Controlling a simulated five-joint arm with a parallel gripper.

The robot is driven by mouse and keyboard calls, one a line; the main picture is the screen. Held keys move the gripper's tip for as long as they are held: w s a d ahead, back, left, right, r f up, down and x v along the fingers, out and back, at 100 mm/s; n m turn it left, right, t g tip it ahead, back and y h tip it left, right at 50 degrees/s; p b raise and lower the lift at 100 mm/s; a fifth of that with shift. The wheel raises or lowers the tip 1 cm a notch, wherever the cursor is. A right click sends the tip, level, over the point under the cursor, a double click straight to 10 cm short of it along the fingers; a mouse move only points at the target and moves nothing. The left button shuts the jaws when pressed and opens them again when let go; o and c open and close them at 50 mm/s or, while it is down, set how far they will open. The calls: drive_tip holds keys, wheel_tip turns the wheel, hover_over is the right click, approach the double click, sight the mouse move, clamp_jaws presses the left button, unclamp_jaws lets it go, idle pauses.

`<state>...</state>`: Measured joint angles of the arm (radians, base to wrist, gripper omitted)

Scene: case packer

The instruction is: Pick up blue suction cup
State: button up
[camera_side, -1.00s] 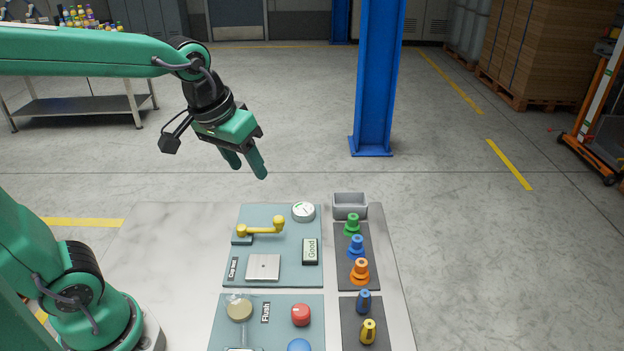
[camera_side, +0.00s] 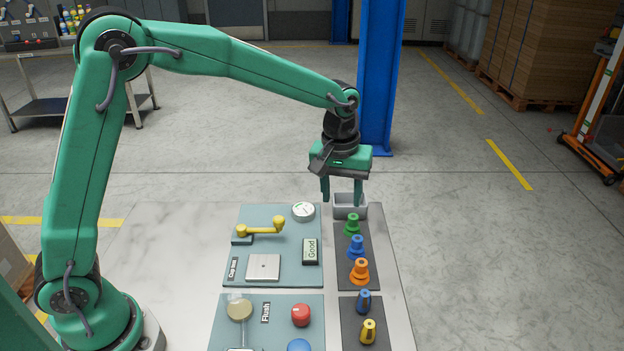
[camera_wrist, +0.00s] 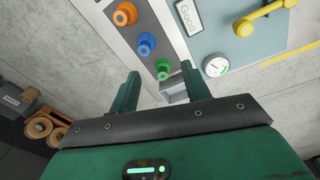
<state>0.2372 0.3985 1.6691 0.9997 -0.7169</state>
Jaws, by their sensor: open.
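The blue suction cup (camera_side: 356,247) stands on the dark strip between the green suction cup (camera_side: 352,224) and the orange suction cup (camera_side: 360,271) in the side view. In the wrist view, the blue suction cup (camera_wrist: 147,43) is ahead of my fingertips, between the orange one (camera_wrist: 125,13) and the green one (camera_wrist: 162,68). My gripper (camera_side: 341,204) is open and empty, pointing down above the back end of the strip, near the grey bin (camera_side: 350,208). In the wrist view my gripper (camera_wrist: 165,76) has its fingers spread, with the green cup showing between their tips.
A blue nozzle-like piece (camera_side: 363,302) and a yellow one (camera_side: 368,331) stand on the nearer dark strip. The bench's right margin is clear.

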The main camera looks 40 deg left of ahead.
hover_over(358, 238)
drive_tip(key=shift+n+g, duration=0.4)
wheel_tip(358, 238, down, 6)
drive_tip(key=shift+a+r, duration=0.1)
drive_tip(key=shift+r, duration=0.05)
drive_tip(key=shift+f, duration=3.9)
clamp_jaws()
